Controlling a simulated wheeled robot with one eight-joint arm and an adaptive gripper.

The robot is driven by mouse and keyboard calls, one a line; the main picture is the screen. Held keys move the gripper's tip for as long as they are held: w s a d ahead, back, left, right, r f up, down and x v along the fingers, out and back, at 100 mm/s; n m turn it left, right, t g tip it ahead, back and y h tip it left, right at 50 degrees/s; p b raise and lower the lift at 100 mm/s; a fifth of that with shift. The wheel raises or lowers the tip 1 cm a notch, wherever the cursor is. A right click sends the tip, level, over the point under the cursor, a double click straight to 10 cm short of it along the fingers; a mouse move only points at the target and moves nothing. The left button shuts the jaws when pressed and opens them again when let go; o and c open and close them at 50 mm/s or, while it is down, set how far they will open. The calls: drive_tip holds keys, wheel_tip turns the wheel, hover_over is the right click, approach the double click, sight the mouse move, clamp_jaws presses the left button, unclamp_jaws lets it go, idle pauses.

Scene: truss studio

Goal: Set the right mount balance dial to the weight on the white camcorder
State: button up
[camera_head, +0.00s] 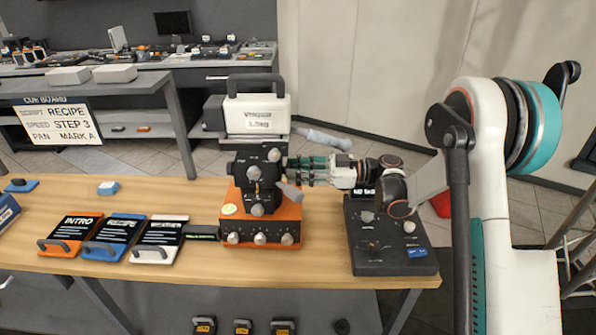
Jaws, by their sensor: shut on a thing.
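The white camcorder (257,115) with a dark carry handle sits on top of the black mount head. Its front label has two lines, and the lower line, the weight, is too small to read surely. The mount (265,225) has an orange base with several silver knobs, and more knobs on its black head. My gripper (291,167) reaches in from the right, level, with its fingertips against the right side of the mount head. It is shut on what looks like the balance dial there. The fingers hide the dial, so its setting cannot be read.
A black control box (385,240) stands on the wooden table right of the mount, below my wrist. INTRO (76,230), blue and white slates lie to the left. A cue board (62,124) stands behind. The table's front edge is close to the mount.

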drive_tip(key=m+b, duration=0.1)
drive_tip(key=m, duration=2.3)
drive_tip(key=shift+m, duration=0.3)
idle(0.3)
drive_tip(key=o, duration=1.1)
drive_tip(key=shift+c, duration=0.2)
drive_tip(key=d, duration=1.2)
drive_tip(key=shift+s, duration=0.25)
